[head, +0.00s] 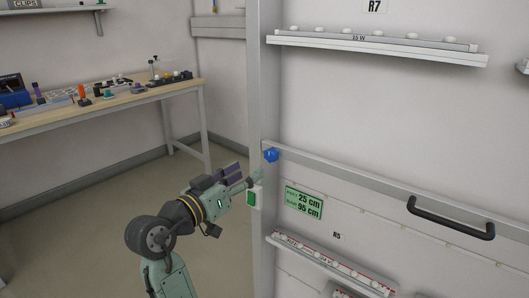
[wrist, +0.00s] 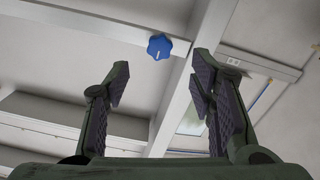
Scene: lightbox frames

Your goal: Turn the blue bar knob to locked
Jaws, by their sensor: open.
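The blue knob (head: 271,155) has a lobed rim and sits at the left end of a grey rail, beside an upright post. It also shows in the wrist view (wrist: 159,47), ahead of and between the fingertips, with a short pale mark on its face. My gripper (head: 250,177) is open and empty, just below and left of the knob in the head view. In the wrist view both fingers (wrist: 160,78) stand wide apart, and neither appears to touch the knob. No locked marking is readable.
A green sign (head: 304,204) and a black handle (head: 451,218) are to the right. A workbench (head: 125,100) with small items stands at the left; the floor before it is clear.

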